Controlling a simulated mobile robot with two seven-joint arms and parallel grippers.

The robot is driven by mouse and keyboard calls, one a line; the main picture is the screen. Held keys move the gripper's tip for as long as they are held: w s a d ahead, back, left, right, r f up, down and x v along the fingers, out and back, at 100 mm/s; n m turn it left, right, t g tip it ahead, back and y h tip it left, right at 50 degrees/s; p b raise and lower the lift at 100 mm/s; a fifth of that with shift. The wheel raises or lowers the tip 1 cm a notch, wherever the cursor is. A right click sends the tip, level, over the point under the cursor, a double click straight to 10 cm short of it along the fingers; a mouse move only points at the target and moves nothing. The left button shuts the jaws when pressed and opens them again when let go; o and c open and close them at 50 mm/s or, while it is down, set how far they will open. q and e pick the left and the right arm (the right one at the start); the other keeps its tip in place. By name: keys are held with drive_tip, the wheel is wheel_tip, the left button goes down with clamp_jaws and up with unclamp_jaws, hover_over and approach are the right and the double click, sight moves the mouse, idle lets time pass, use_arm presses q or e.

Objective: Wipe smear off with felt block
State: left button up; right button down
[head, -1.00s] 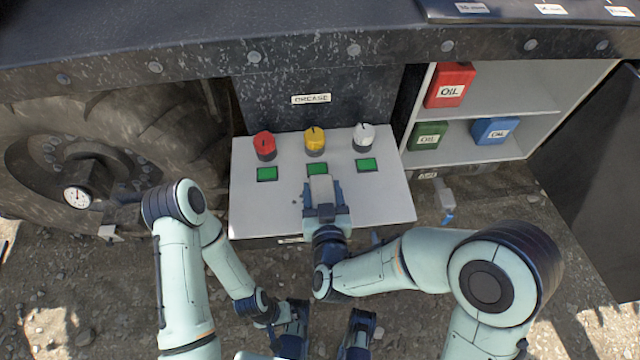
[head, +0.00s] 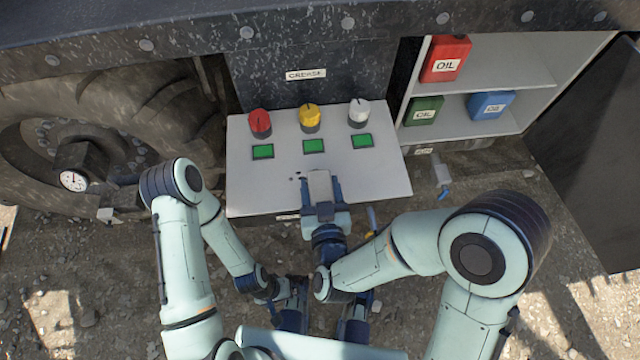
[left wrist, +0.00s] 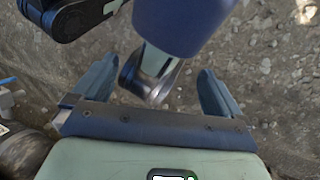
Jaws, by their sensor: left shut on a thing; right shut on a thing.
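The light panel (head: 255,190) carries a red knob (head: 260,122), a yellow knob (head: 311,118) and a white knob (head: 358,112), with green squares below them. My right gripper (head: 320,198) is shut on the pale grey felt block (head: 319,182), which is over the panel's front middle part. Contact with the panel is hard to tell. Small dark specks, perhaps the smear (head: 297,177), show just left of the block; the block may hide more. My left gripper (head: 324,308) is low, in front of the panel; its fingers (left wrist: 155,88) look apart, and what they hold is unclear.
A shelf (head: 480,135) at the right holds a red oil can (head: 446,60), a green one (head: 424,112) and a blue one (head: 490,106). A large tyre (head: 120,115) stands left of the panel. My right arm passes close above my left gripper.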

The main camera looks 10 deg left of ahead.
sight(320, 185)
drive_tip(key=shift+r+p, duration=1.55)
drive_tip(key=shift+r, duration=1.5)
drive_tip(key=shift+r+p, duration=0.1)
drive_tip(key=shift+p, duration=0.2)
drive_tip(key=shift+r+p, duration=0.9)
drive_tip(key=shift+r, duration=0.55)
drive_tip(key=w+d+f+m+h+p, duration=0.1)
drive_tip(key=w+d+h+p, duration=0.1)
drive_tip(key=w+d+p, duration=0.2)
drive_tip(key=w+d+f+m+h+p, duration=0.1)
drive_tip(key=w+d+p, duration=0.3)
drive_tip(key=w+d, duration=0.6)
drive_tip(key=d+m+h, duration=0.1)
drive_tip(key=d, duration=0.7)
drive_tip(key=shift+d+t, duration=0.2)
drive_tip(key=shift+t, duration=0.1)
